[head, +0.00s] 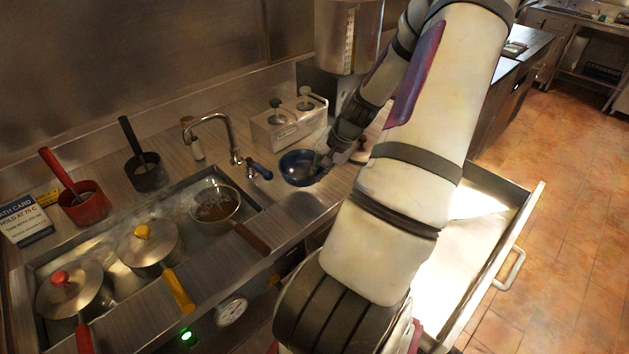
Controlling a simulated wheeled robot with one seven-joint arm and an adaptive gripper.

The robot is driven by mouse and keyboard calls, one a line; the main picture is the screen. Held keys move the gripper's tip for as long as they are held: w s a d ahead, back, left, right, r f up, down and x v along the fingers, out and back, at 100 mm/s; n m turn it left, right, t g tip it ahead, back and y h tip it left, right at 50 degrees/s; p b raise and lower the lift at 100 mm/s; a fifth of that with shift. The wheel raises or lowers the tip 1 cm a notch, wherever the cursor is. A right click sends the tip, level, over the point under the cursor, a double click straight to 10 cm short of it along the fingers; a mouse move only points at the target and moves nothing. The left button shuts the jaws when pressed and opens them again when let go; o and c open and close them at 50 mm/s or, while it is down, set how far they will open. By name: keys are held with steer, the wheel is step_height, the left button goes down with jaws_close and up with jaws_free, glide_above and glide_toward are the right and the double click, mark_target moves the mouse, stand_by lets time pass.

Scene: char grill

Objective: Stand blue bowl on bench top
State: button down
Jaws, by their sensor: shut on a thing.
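The blue bowl (297,168) is at the right end of the bench, to the right of the tap. My gripper (322,163) is shut on the right side of its rim. The bowl looks close to upright with its dark inside showing. I cannot tell whether its base touches the bench top or hangs a little above it. The bench top (222,150) is a grey counter running along the wall. My arm hides the part of the bench behind and to the right of the bowl.
A tap (232,135) with a blue handle stands close left of the bowl. A pump dispenser box (288,124) is behind it. Lidded pots (150,248) and a pan (215,204) sit in the well at left. An open drawer (517,232) juts out at right.

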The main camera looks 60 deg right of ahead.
steer(key=shift+w+d+f, duration=0.15)
steer(key=shift+w, duration=0.25)
steer(key=shift+f, duration=1.65)
steer(key=c, duration=1.7)
jaws_free()
steer(key=shift+f, duration=0.1)
steer(key=p+v, duration=0.1)
steer(key=v, duration=1.1)
